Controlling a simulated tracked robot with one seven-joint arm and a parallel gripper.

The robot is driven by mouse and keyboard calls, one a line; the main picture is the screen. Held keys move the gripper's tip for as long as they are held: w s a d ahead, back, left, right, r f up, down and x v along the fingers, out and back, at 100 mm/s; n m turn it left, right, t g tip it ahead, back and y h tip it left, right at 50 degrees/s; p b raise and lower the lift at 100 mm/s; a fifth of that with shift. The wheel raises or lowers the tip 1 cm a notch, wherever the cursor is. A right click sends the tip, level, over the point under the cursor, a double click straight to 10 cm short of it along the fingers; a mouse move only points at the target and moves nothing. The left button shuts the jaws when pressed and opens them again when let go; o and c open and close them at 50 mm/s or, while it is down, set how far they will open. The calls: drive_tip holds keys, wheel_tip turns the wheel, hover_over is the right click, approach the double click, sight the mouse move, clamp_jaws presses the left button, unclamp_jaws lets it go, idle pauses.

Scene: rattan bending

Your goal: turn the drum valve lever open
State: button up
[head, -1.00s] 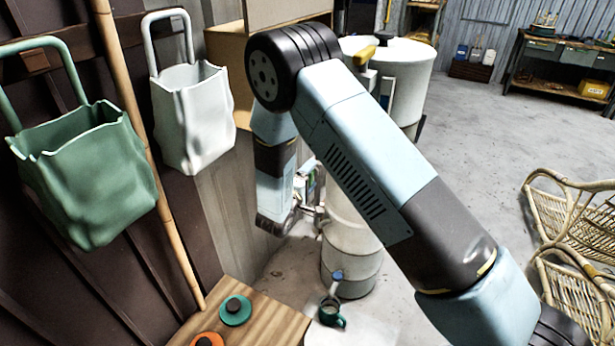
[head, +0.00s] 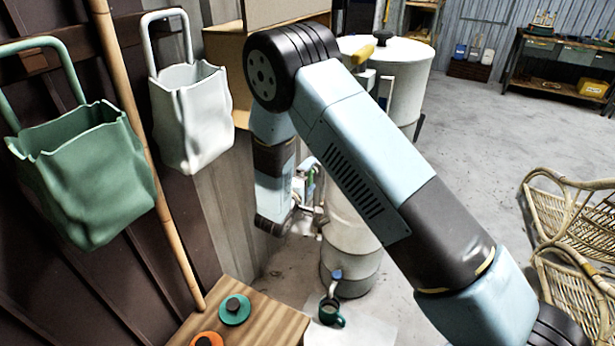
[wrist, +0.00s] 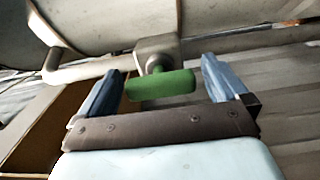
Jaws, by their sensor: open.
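A green lever (wrist: 162,85) sits on a grey metal valve body (wrist: 156,53) on a pipe in the wrist view. The lever lies crosswise in the picture, between the two blue fingers of my open gripper (wrist: 160,68). Gaps show on both sides, and I see no contact.
A green bag (head: 85,180) and a white bag (head: 192,115) hang on the left wall. Rattan chairs (head: 570,225) are at right; open floor lies between.

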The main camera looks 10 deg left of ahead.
drive_tip(key=v, duration=1.3)
drive_tip(key=shift+s, duration=0.35)
drive_tip(key=shift+a, duration=0.1)
drive_tip(key=d+r+m+g+h, duration=0.3)
drive_tip(key=d+r+m+g, duration=0.25)
drive_tip(key=d+r, duration=0.65)
drive_tip(key=d+r+m+g+h, duration=0.35)
drive_tip(key=d+r+g, duration=0.4)
drive_tip(key=d, duration=0.75)
drive_tip(key=s+d+r+m+y, duration=0.1)
drive_tip(key=s+d+r+y, duration=0.2)
drive_tip(key=s+r+y, duration=0.1)
drive_tip(key=s+d+r+m+t+y, duration=0.1)
drive_tip(key=s+d+r+y, duration=0.3)
drive_tip(key=s, duration=0.5)
drive_tip(key=s+d+r+m+y, duration=0.3)
drive_tip(key=s+d+r+y, duration=0.1)
drive_tip(key=s+r, duration=0.2)
drive_tip(key=shift+s+r+t, duration=0.3)
drive_tip(key=shift+r, duration=0.25)
